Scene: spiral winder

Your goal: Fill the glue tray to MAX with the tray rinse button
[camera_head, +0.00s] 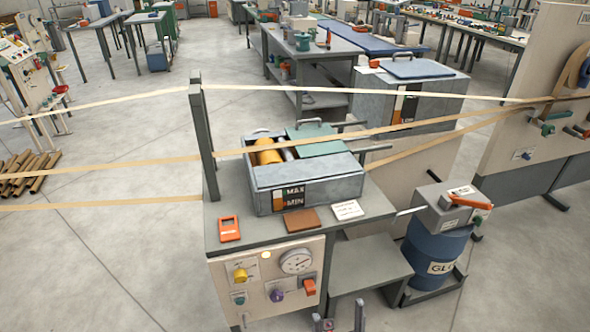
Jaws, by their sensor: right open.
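The grey metal glue tray (335,187) sits on the machine's bench, with a yellow roller (268,152) inside. Its front sight window (289,197) is marked MAX and MIN; orange-brown shows low at its left side, but the exact level is too small to read. The control panel (258,279) below carries a yellow knob (240,275), a teal button (239,298), a purple button (277,295) and an orange-red switch (309,287). Their labels are unreadable, so I cannot tell which is tray rinse. My right gripper (340,321) is open and empty at the bottom edge, right of the panel. My left gripper is out of view.
A gauge (296,261) and a small lit lamp (266,254) are on the panel. An orange device (229,229), a brown pad and a white card lie on the bench. A grey step-like shelf (370,266) and blue glue drum (432,248) stand right.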

